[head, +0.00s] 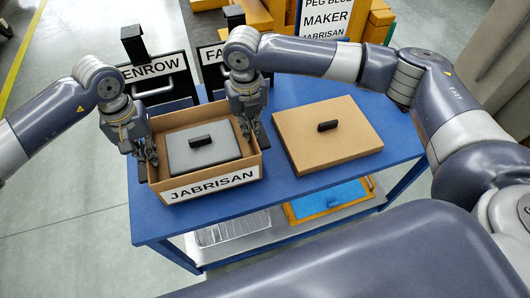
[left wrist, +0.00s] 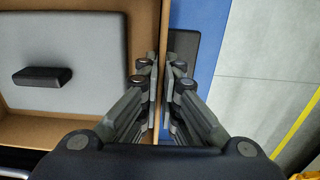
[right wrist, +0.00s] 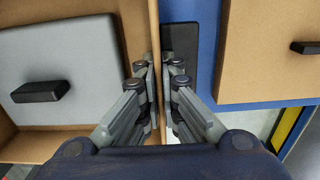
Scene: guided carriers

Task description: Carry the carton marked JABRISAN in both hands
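The open brown carton marked JABRISAN (head: 210,187) sits on the blue table top, its label facing me. A grey lidded box with a black handle (head: 202,148) lies inside it. My left gripper (head: 148,160) is at the carton's left wall; in the left wrist view its fingers (left wrist: 161,90) lie on both sides of that wall, closed against it. My right gripper (head: 253,132) is at the right wall; in the right wrist view its fingers (right wrist: 158,88) pinch that wall the same way.
A flat brown box with a black handle (head: 328,135) stands right of the carton on the blue table (head: 270,199). Behind are black signed carriers, one marked ENROW (head: 155,72), and a PEG BLUE MAKER JABRISAN sign (head: 324,18). A lower shelf holds a blue-and-orange tray (head: 325,203).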

